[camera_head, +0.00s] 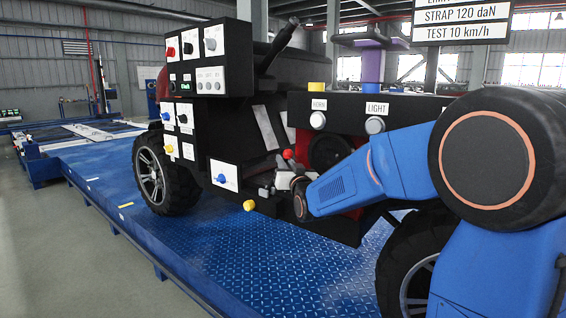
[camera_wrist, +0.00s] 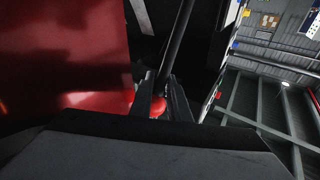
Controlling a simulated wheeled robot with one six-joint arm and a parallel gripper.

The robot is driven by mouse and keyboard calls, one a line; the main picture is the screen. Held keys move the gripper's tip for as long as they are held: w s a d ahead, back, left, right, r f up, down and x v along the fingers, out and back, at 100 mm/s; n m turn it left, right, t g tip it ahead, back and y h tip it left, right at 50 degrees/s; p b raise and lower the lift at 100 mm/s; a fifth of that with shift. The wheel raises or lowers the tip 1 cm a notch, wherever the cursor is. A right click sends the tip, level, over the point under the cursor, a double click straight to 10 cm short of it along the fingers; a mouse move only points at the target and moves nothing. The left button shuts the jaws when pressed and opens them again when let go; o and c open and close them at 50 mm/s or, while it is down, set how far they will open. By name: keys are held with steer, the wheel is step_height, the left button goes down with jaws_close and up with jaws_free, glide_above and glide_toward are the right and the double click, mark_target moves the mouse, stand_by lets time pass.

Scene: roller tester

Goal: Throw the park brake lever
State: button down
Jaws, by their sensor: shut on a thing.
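A red ball knob (camera_head: 288,154) shows in the head view at the middle of the vehicle's side, just above my gripper (camera_head: 278,180). In the wrist view my gripper (camera_wrist: 165,92) has its two dark fingers close together around a dark rod (camera_wrist: 176,42). This rod, which I take as the park brake lever, runs up from between the fingers. A red rounded part (camera_wrist: 157,108) shows low between and behind the fingers. My gripper is shut on the lever; the exact contact is partly hidden by the fingers.
The vehicle stands on a blue checkered platform (camera_head: 215,262). The HORN and LIGHT panel (camera_head: 346,108) is above my arm. A red panel (camera_wrist: 65,50) fills the wrist view's left.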

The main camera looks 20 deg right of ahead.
steer(key=shift+d+r, duration=0.25)
steer(key=shift+r, duration=0.05)
steer(key=c, duration=1.7)
jaws_free()
steer(key=shift+s, duration=0.1)
steer(key=shift+c, duration=0.2)
steer(key=shift+f, duration=0.1)
steer(key=shift+s+f, duration=0.1)
steer(key=shift+s, duration=0.2)
steer(key=s+f, duration=0.3)
steer(key=s, duration=1.3)
steer(key=shift+s+d, duration=0.2)
steer(key=shift+s, duration=0.05)
